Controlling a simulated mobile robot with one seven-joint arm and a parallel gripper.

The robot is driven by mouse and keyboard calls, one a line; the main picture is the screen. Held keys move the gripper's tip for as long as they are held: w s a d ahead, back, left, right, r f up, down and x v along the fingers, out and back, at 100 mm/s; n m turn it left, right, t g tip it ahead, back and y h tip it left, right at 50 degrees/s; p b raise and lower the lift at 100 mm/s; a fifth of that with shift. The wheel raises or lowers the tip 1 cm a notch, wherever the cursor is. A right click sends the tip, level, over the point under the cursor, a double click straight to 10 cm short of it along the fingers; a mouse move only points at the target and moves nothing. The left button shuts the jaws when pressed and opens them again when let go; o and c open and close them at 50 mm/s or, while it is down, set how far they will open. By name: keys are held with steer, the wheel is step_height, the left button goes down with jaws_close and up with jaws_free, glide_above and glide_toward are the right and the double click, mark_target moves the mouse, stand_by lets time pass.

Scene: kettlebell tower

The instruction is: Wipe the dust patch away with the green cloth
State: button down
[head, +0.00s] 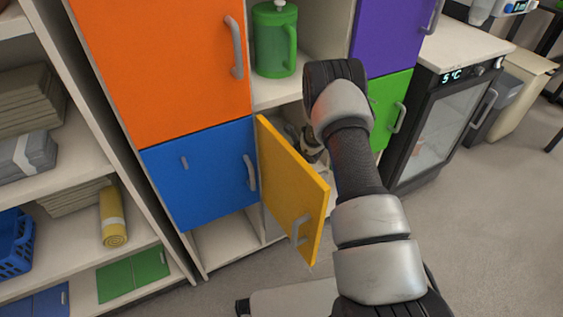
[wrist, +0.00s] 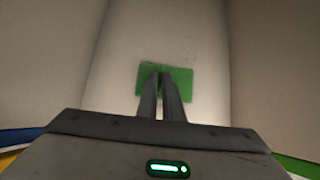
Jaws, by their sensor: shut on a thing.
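The green cloth (wrist: 180,80) lies flat at the fingertips of my gripper (wrist: 161,75) in the wrist view. The two dark fingers are close together and shut on the cloth, against a pale surface. In the head view my gripper (head: 311,147) reaches into the compartment behind the open yellow door (head: 290,185), mostly hidden by my arm. The cloth is hidden in the head view.
The yellow door stands open just left of my arm. Pale compartment walls (wrist: 50,60) rise on both sides in the wrist view. A green jug (head: 272,45) stands in the open compartment above. A small fridge (head: 435,115) is to the right.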

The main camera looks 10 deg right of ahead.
steer(key=shift+s+d+f, duration=0.1)
steer(key=shift+s+d, duration=0.1)
steer(key=shift+s, duration=0.25)
steer(key=shift+w+a, duration=0.25)
steer(key=shift+w, duration=0.5)
steer(key=shift+w+a, duration=0.2)
steer(key=shift+w, duration=0.55)
steer(key=shift+w+a, duration=0.25)
steer(key=shift+w, duration=0.5)
steer(key=shift+s+d, duration=0.2)
steer(key=shift+s, duration=0.5)
steer(key=shift+s+d, duration=0.25)
steer(key=shift+s, duration=0.45)
steer(key=shift+s+d, duration=0.2)
steer(key=shift+s, duration=0.5)
